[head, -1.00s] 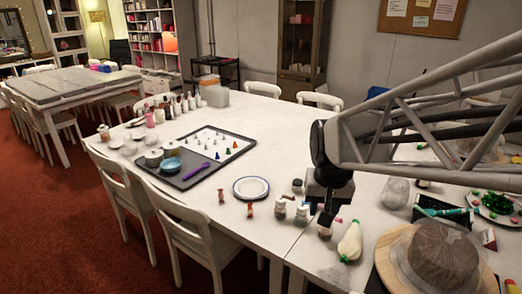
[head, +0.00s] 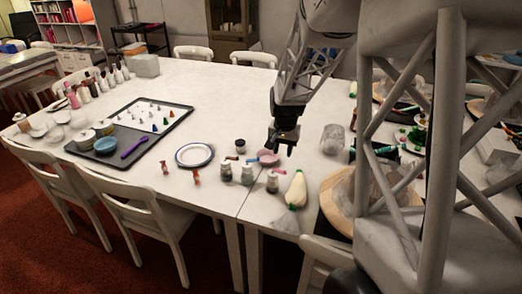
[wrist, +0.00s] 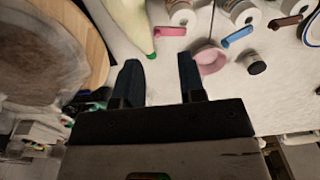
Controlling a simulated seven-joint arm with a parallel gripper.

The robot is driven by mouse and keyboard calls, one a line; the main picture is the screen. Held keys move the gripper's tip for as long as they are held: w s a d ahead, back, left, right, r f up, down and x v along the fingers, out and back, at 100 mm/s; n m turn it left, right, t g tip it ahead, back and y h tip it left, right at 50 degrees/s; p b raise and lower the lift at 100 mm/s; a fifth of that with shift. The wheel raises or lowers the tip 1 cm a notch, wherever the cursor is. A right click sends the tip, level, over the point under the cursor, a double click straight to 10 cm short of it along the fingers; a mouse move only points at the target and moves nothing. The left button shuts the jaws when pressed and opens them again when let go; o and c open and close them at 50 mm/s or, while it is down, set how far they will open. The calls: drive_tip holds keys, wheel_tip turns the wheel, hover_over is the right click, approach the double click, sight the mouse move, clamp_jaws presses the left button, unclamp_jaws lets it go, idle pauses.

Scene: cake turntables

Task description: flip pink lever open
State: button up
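The pink lever (wrist: 170,31) shows in the wrist view as a small flat pink bar beside a white-and-grey jar (wrist: 181,12). It lies ahead of my fingertips and apart from them. The same jar appears to be the rightmost (head: 272,183) of three in the head view, where the lever is too small to make out clearly. A blue lever (wrist: 237,37) and a brown-red lever (wrist: 285,22) lie beside the other jars. My gripper (wrist: 159,64) is open and empty, with its two dark fingers spread. In the head view my gripper (head: 283,150) hangs above the table just behind the jars.
A pink bowl (wrist: 211,60) is close to my right fingertip in the wrist view, with a small dark-topped jar (wrist: 257,67) beyond it. A white plate (head: 195,155) is at left.

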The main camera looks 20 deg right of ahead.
sight(272, 181)
drive_tip(key=shift+m, duration=0.4)
drive_tip(key=d+f, duration=0.1)
drive_tip(key=w+d+f, duration=0.1)
drive_tip(key=f, duration=0.1)
drive_tip(key=shift+w+d, duration=0.3)
drive_tip(key=shift+f, duration=3.8)
clamp_jaws()
